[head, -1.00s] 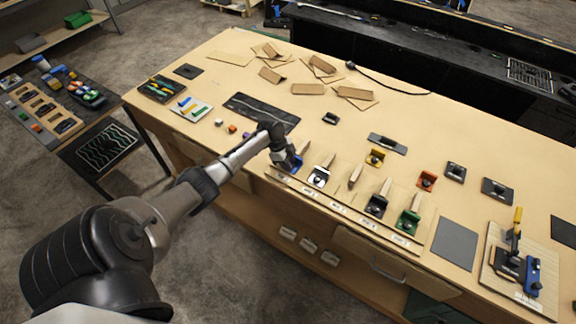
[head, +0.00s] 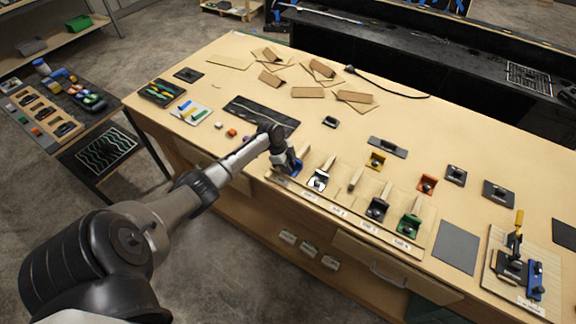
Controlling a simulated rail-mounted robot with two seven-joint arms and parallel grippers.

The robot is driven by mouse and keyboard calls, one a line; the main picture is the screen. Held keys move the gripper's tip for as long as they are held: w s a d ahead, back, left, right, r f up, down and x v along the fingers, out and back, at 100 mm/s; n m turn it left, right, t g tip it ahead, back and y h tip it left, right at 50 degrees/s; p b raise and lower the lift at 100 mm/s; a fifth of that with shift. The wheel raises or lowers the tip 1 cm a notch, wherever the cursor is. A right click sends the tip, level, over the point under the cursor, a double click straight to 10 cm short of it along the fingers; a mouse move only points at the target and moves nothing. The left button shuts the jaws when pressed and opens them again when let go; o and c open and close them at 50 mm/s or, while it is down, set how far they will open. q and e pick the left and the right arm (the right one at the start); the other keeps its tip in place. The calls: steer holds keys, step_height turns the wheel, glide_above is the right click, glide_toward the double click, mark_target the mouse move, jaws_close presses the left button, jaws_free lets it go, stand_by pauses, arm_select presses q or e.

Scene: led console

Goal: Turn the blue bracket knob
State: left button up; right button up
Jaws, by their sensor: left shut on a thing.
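The blue bracket (head: 297,168) stands at the left end of a row of slots on the wooden board along the table's front edge. My left gripper (head: 289,165) is down at this bracket and is shut on its knob. The gripper hides the knob and much of the bracket, so how far the knob is turned cannot be seen. My right gripper is not in view.
To the right on the board are a white bracket (head: 318,180), a black bracket (head: 377,208) and a green bracket (head: 409,226). A clamp fixture (head: 514,262) is at the far right.

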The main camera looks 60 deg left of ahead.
arm_select(q)
steer(key=shift+w+d+r, duration=0.1)
steer(key=shift+r, duration=0.05)
steer(key=o, duration=0.7)
